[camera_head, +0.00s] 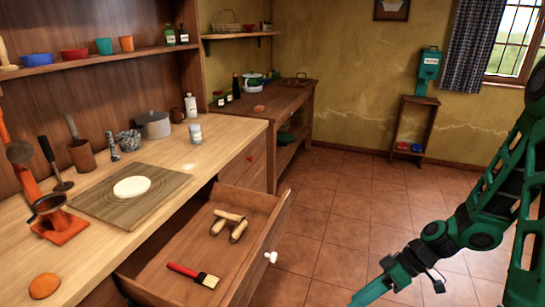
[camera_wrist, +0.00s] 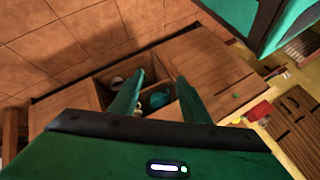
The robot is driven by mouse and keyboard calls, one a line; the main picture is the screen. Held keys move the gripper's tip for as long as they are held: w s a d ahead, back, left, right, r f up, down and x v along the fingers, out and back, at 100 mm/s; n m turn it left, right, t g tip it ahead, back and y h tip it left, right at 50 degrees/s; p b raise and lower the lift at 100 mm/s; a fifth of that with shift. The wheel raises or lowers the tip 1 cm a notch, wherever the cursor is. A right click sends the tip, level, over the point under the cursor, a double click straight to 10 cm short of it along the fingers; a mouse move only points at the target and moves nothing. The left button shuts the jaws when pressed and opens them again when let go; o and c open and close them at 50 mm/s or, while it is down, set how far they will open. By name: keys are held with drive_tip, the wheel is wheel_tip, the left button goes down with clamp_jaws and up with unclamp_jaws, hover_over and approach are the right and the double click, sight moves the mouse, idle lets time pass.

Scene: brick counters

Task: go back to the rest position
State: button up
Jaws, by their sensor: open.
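My green arm reaches down the right side of the head view. My gripper (camera_head: 372,291) is low in that view, right of the open drawer (camera_head: 264,217) and apart from it, over the tiled floor; its end is partly cut off by the frame. In the wrist view my gripper (camera_wrist: 161,77) shows two green fingers spread apart with nothing between them. Beyond them is wooden furniture with open compartments (camera_wrist: 112,73) holding small items, which I cannot make out clearly.
The open drawer juts into the room and holds wooden-handled pieces (camera_head: 229,224) and a red-handled brush (camera_head: 193,274). On the counter, a board (camera_head: 100,210) bears pale dough (camera_head: 132,187). A small stand (camera_head: 425,128) is by the far wall. The floor (camera_head: 345,211) between is clear.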

drive_tip(key=s+d+r+m+h, duration=0.4)
drive_tip(key=s+d+r+m, duration=0.4)
drive_tip(key=d+r, duration=0.1)
drive_tip(key=s+d+r+m+t+h, duration=0.1)
drive_tip(key=s+d+r+m+h, duration=0.3)
drive_tip(key=s+d+r+m, duration=0.3)
wheel_tip(320, 180, up, 5)
drive_tip(key=shift+s+d+r+m, duration=0.1)
drive_tip(key=shift+s+d+m, duration=0.3)
drive_tip(key=shift+d, duration=0.55)
drive_tip(key=shift+w+f, duration=0.25)
drive_tip(key=shift+w, duration=0.4)
